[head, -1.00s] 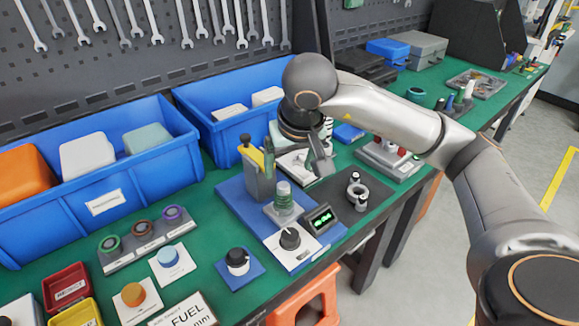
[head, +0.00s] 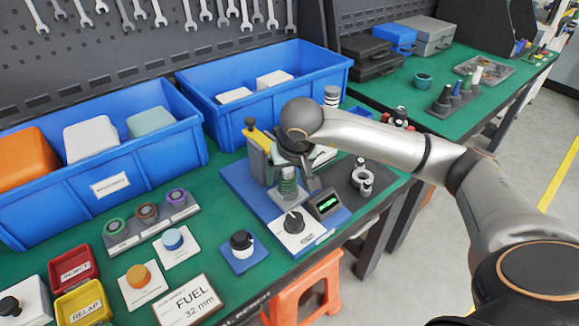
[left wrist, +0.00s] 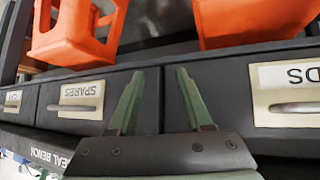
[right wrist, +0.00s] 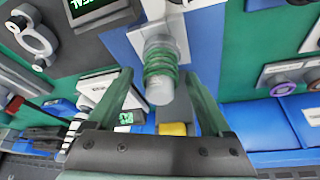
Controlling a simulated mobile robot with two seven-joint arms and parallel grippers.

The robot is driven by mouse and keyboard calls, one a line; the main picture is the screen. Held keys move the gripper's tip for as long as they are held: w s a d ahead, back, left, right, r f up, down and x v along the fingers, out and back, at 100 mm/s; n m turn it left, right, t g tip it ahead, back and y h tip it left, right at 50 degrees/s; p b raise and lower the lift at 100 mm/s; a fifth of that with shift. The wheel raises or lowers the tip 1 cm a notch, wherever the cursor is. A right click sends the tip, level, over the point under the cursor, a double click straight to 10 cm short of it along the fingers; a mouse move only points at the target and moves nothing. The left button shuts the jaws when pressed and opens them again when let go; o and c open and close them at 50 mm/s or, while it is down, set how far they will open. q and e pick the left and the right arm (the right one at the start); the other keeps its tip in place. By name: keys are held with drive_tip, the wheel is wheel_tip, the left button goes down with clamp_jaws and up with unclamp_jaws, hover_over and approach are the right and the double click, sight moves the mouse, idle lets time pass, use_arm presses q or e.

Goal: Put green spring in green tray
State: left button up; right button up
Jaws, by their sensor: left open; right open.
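The green spring (head: 288,187) sits around an upright pale post on the test fixture, on the blue mat. In the right wrist view the spring (right wrist: 161,68) lies between the fingertips of my open right gripper (right wrist: 158,76). In the head view the right gripper (head: 302,178) is at the post and partly covers it. I cannot tell whether a finger touches the spring. My left gripper (left wrist: 160,72) is open and empty, facing the bench's drawer fronts.
A grey block with a yellow-topped tool (head: 258,138) stands just behind the post. A dial box (head: 293,222) and a small display (head: 325,203) are in front. Red (head: 73,268) and yellow (head: 84,303) bins are at the left. Blue crates (head: 100,206) line the back.

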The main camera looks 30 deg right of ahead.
drive_tip(key=shift+f, duration=0.2)
clamp_jaws()
idle(1.1)
